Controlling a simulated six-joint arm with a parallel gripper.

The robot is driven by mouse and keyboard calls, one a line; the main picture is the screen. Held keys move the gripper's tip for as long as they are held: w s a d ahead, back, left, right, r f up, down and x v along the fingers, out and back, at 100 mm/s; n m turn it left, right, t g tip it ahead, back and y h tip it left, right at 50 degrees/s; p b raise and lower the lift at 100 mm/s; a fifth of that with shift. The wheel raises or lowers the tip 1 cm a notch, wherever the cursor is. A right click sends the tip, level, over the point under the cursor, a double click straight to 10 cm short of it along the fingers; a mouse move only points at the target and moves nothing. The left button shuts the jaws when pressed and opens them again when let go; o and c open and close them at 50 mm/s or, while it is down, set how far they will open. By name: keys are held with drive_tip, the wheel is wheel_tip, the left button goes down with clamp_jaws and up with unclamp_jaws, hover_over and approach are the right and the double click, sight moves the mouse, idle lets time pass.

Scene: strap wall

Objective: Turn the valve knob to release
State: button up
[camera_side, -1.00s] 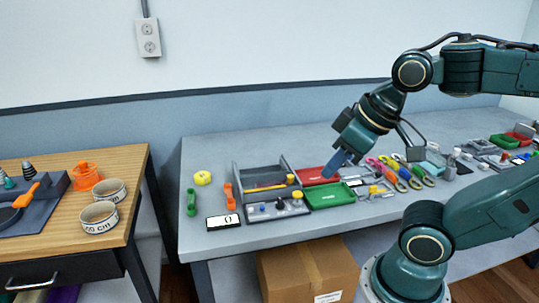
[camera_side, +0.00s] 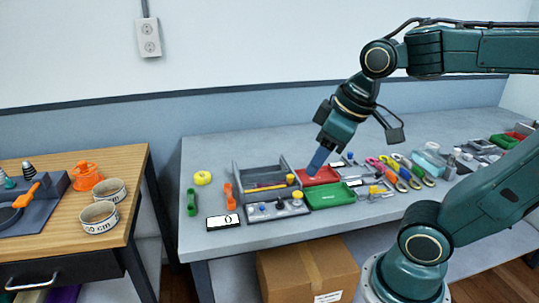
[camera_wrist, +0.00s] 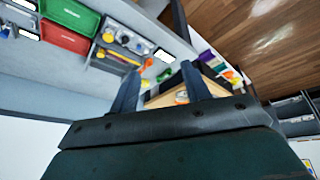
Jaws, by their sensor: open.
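A grey panel (camera_side: 262,216) with several small knobs sits near the bench's front edge, left of the green bin. A yellow knob (camera_side: 297,195) stands at its right end, and a dark blue knob (camera_side: 279,205) near its middle. I cannot tell which one is the valve knob. The panel also shows in the wrist view (camera_wrist: 128,40), upper left of my fingers. My gripper (camera_side: 317,164) is open and empty above the red bin, right of and behind the panel. Its two fingers stand apart in the wrist view (camera_wrist: 160,88).
The red bin (camera_side: 325,175) and green bin (camera_side: 345,196) lie right of a grey tray (camera_side: 245,178). A white display (camera_side: 222,222), orange clip (camera_side: 229,197) and yellow ring (camera_side: 202,178) are at left. Several coloured-handled tools (camera_side: 405,172) lie right. Bare bench lies behind.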

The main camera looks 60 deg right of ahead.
drive_tip(key=w+d+f+n+g, duration=0.35)
drive_tip(key=w+d, duration=0.25)
drive_tip(key=w, duration=0.3)
drive_tip(key=n+g, duration=0.1)
drive_tip(key=n, duration=0.3)
hover_over(280, 199)
wheel_tip(280, 199, down, 7)
drive_tip(key=shift+s+a, duration=0.1)
wheel_tip(280, 199, down, 14)
drive_tip(key=shift+r, duration=0.25)
drive_tip(key=shift+c, duration=0.5)
drive_tip(key=c, duration=0.9)
